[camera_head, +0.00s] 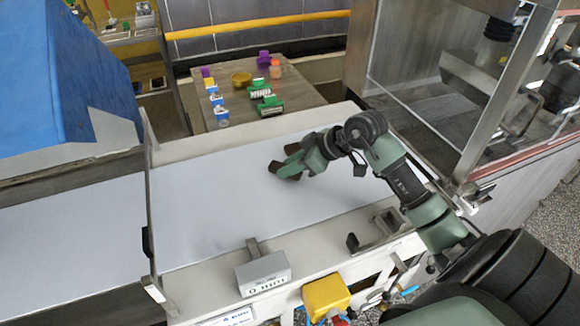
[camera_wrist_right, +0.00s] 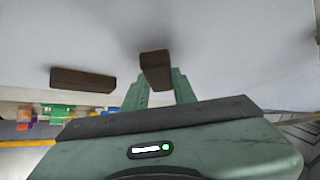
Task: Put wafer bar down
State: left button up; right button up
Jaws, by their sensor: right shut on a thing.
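My right gripper (camera_head: 286,168) is over the pale belt (camera_head: 215,215) and is shut on a dark brown wafer bar (camera_head: 292,177). In the right wrist view the held bar (camera_wrist_right: 155,68) sticks out between the two green fingers (camera_wrist_right: 160,90), with a soft shadow on the belt near its far end. I cannot tell whether it touches the belt. A second brown bar (camera_wrist_right: 82,80) lies on the belt to the left in that view, apart from the fingers. In the head view the gripper partly hides it. My left gripper is not in view.
A blue hood (camera_head: 60,80) covers the belt's left end. A glazed cabinet (camera_head: 450,80) stands at the right. A side table (camera_head: 305,97) behind the belt holds small coloured items. A grey block marked 0 mm (camera_head: 263,273) is at the front rail. The belt left of the gripper is clear.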

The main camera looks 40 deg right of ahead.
jog(key=shift+f, duration=0.4)
jog(key=shift+f, duration=0.15)
jog(key=o, duration=1)
